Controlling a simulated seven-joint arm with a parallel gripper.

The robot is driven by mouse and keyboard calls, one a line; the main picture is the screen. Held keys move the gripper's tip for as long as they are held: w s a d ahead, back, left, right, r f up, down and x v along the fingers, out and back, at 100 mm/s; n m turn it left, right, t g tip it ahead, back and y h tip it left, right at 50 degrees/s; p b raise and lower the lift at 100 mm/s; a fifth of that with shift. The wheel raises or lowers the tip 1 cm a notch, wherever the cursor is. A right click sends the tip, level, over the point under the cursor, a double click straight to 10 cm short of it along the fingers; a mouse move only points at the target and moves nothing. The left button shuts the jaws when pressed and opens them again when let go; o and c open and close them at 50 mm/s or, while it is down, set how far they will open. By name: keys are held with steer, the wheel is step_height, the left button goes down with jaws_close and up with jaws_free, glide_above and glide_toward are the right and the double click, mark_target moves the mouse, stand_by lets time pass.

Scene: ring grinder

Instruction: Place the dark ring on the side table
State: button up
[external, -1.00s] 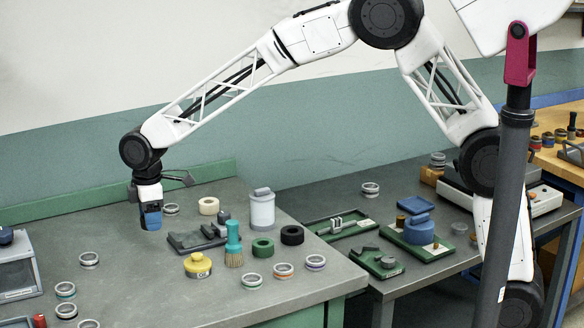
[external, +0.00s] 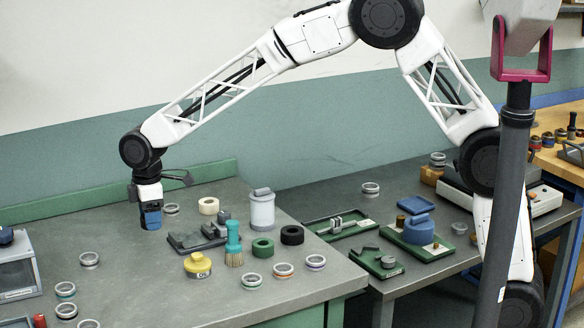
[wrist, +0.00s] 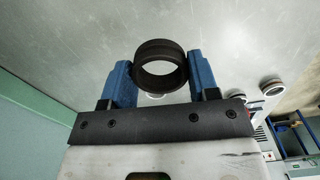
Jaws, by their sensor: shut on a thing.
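My gripper (external: 151,216) is above the left part of the grey workbench, with its blue fingers pointing down. In the wrist view, the dark ring (wrist: 160,82) sits between the two blue fingers (wrist: 160,66), and they are shut on it. The held ring cannot be made out in the external view. A lower grey table (external: 335,192) adjoins the workbench on the right, and a wooden-topped table (external: 548,160) stands at the far right. I cannot tell from the frames which is the side table.
Several metal rings, a yellow pot (external: 198,265), a brush (external: 234,245), a white canister (external: 262,210) and a black roll (external: 292,235) stand on the workbench. Green trays and a blue device (external: 418,230) occupy the lower table. A dark post (external: 505,200) stands in the foreground.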

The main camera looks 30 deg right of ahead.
step_height(320, 180, up, 5)
steer(key=w+d+r+m, duration=0.15)
steer(key=d+m, duration=0.25)
steer(key=d, duration=1.9)
steer(key=w+d+r+m, duration=0.1)
steer(key=w+d+m, duration=0.25)
steer(key=d, duration=1.95)
steer(key=s+d+m, duration=0.3)
steer(key=s+d, duration=0.2)
steer(key=d, duration=0.5)
steer(key=s+d+m, duration=0.3)
steer(key=s+d, duration=0.3)
steer(key=d, duration=0.4)
steer(key=s+d+f+m, duration=0.3)
steer(key=s+d+m, duration=0.1)
steer(key=s+d, duration=0.95)
steer(key=f, duration=0.5)
steer(key=s+f, duration=0.1)
steer(key=f, duration=1.1)
steer(key=shift+s+a+f, duration=0.1)
steer(key=shift+s+f, duration=0.05)
glide_above(438, 220)
steer(key=shift+s+f, duration=0.1)
steer(key=shift+f, duration=0.65)
